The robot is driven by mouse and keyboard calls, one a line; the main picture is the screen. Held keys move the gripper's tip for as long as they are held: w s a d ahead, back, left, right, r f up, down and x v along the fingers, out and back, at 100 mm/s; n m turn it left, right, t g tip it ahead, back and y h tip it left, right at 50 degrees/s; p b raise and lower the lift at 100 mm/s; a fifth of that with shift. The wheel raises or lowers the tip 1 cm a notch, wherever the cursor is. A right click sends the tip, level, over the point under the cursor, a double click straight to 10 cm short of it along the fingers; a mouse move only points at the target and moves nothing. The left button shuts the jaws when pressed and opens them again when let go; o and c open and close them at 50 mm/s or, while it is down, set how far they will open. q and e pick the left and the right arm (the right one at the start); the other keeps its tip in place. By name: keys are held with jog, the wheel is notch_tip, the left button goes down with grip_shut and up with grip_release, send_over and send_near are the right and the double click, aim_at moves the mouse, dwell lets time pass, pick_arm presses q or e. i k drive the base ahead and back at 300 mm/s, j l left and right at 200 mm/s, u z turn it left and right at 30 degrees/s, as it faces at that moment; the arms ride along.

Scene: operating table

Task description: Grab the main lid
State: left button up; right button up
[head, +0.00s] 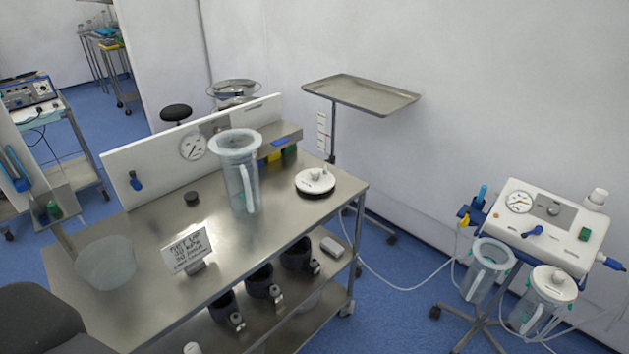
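A round white lid (315,182) with small raised ports on top and a dark lower rim lies on the right part of the steel table (250,262). It is probably the main lid. A clear canister (239,182) with a wide pale rim and a handle stands upright to its left, apart from it. The canister's top looks open. A small dark cap (192,198) lies left of the canister. Neither of my grippers shows in the head view.
A sign card (187,248) and a translucent bowl (106,263) stand on the table's left part. A white panel with a gauge (193,146) runs along the back. A steel tray stand (362,95) is behind. A suction unit (543,226) stands at right. The front right tabletop is clear.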

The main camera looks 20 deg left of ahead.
aim_at(314, 180)
jog(key=i+l+u, duration=0.2)
jog(key=i, duration=0.2)
jog(key=i+l+u, duration=0.15)
jog(key=i, duration=0.25)
jog(key=l, duration=0.1)
